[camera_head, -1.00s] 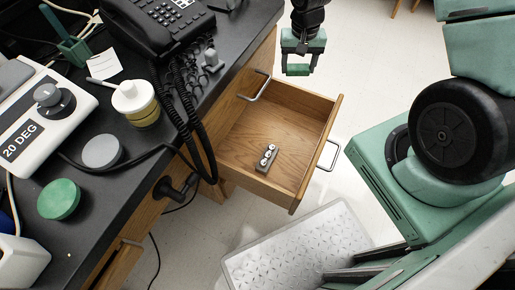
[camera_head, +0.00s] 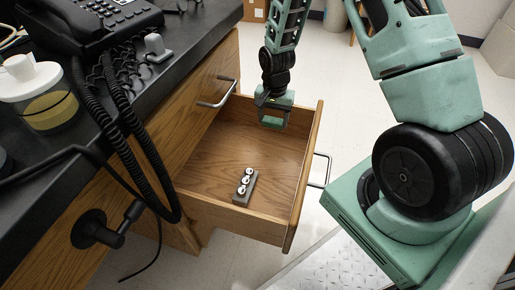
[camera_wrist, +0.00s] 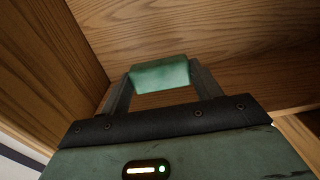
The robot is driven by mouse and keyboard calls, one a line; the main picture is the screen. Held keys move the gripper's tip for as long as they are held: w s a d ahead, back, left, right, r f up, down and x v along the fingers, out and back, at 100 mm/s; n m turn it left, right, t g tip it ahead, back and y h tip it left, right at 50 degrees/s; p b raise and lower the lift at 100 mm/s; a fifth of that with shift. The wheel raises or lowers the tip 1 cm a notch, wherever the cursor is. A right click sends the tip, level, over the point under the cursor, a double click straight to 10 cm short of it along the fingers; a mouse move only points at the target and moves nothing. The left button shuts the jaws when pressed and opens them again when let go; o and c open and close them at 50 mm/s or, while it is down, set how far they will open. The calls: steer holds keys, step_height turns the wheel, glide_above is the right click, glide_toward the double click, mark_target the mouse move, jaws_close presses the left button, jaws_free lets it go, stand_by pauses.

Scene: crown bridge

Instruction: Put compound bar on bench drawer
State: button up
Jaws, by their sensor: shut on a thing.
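The compound bar, a short green block (camera_wrist: 161,74), is between the two fingers of my gripper (camera_wrist: 158,84) in the wrist view. In the head view my gripper (camera_head: 273,118) is shut on the green bar (camera_head: 271,122) at the far right part of the open drawer. The wooden bench drawer (camera_head: 215,165) is pulled out from the bench. Wood panels surround the bar in the wrist view, so it is over or inside the drawer. I cannot tell whether it touches the drawer floor.
A grey block with silver knobs (camera_head: 245,187) lies in the near part of the drawer. A black telephone (camera_head: 100,20), a jar (camera_head: 40,95) and a coiled cord stand on the dark bench top. Metal handles (camera_head: 322,170) stick out from drawer fronts. The drawer's middle is clear.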

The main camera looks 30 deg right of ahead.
mark_target(272, 141)
step_height(272, 141, down, 8)
steer(key=b, duration=0.2)
steer(key=shift+r+b, duration=0.2)
steer(key=shift+b, duration=0.15)
steer(key=shift+f, duration=0.15)
steer(key=o, duration=1.1)
step_height(272, 141, up, 12)
steer(key=p, duration=0.5)
steer(key=shift+r, duration=0.2)
